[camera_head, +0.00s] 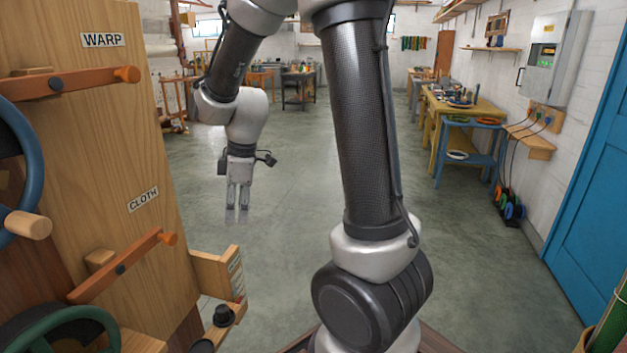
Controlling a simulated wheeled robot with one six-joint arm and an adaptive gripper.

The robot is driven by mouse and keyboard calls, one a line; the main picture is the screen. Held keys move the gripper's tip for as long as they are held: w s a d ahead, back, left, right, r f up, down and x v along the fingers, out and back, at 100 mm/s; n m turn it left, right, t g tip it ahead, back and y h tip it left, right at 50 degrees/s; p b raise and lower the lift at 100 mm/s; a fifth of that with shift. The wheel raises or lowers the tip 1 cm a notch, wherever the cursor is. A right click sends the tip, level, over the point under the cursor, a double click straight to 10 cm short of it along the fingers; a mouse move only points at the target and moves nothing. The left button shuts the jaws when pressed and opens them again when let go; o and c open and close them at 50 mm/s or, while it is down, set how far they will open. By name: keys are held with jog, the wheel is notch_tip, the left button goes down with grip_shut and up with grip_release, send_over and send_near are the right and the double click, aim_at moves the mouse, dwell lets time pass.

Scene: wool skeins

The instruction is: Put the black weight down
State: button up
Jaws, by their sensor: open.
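A black weight (222,315) with a narrower top stands on a small wooden ledge (240,306) at the lower left, beside the wooden panel. Another dark round shape (202,346) shows lower on the same side, cut off by the bottom of the view; I cannot tell if it is a weight or a recess. My gripper (237,214) points down, open and empty, higher in the picture than the weight and apart from it. Grey floor shows behind its fingers.
The wooden panel (120,140) at left carries "WARP" and "CLOTH" labels, levers with orange ends (127,74), a blue wheel (22,160) and a green wheel (80,330). Open floor (270,220) lies beyond. A yellow table (470,108) and blue door (600,190) are at right.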

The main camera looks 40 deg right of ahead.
jog(key=s+d+r+m+t, duration=0.1)
jog(key=s+d+r+m, duration=0.3)
jog(key=s, duration=0.6)
jog(key=s+d+r+m+t+h, duration=0.1)
jog(key=s+d+r+m, duration=0.2)
jog(key=s+r+m, duration=0.5)
jog(key=s, duration=0.2)
jog(key=shift+s+d+r+m+t+h, duration=0.3)
jog(key=shift+s+d+r+m+t, duration=0.05)
jog(key=shift+s+d+m+t, duration=0.05)
